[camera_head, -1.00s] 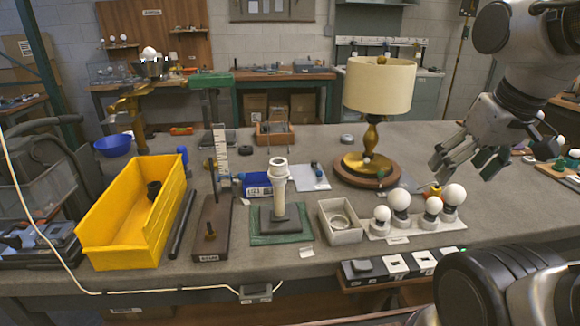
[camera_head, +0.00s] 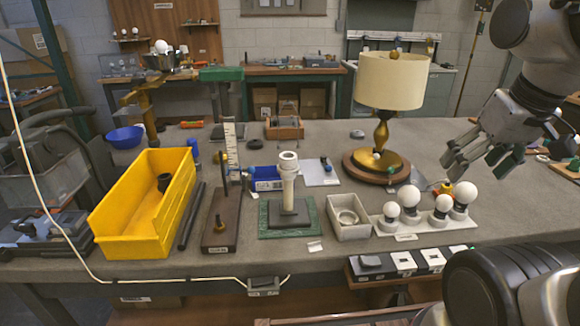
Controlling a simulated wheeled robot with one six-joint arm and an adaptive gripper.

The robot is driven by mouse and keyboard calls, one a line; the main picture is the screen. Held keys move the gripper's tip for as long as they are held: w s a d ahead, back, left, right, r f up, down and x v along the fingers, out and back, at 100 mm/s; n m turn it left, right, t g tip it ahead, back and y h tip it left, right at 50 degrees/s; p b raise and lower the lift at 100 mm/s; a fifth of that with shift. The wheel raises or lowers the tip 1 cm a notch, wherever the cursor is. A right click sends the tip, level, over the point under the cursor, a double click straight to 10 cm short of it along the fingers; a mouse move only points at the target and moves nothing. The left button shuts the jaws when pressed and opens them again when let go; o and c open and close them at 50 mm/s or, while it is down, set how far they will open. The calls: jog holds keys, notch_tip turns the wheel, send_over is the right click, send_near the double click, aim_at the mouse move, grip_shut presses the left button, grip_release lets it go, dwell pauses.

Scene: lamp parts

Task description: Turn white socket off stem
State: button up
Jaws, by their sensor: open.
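The white socket (camera_head: 288,160) sits on top of the upright white stem (camera_head: 288,192). The stem stands on a dark square base on a green mat (camera_head: 265,229) near the front middle of the bench. My gripper (camera_head: 462,170) is open and empty at the right, above the bench. Nothing hides the socket.
A grey tray (camera_head: 350,232), several bulbs on a white board (camera_head: 391,209) and a brass lamp (camera_head: 392,80) stand to the right.

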jog(key=shift+a, duration=0.1)
dwell(0.3)
jog(key=n+y, duration=0.3)
jog(key=n, duration=0.4)
send_over(288, 160)
jog(key=d, duration=0.2)
notch_tip(288, 160, down, 4)
jog(key=x, duration=0.7)
jog(key=shift+s+f, duration=0.15)
jog(key=shift+s, duration=0.05)
jog(key=shift+c, duration=0.2)
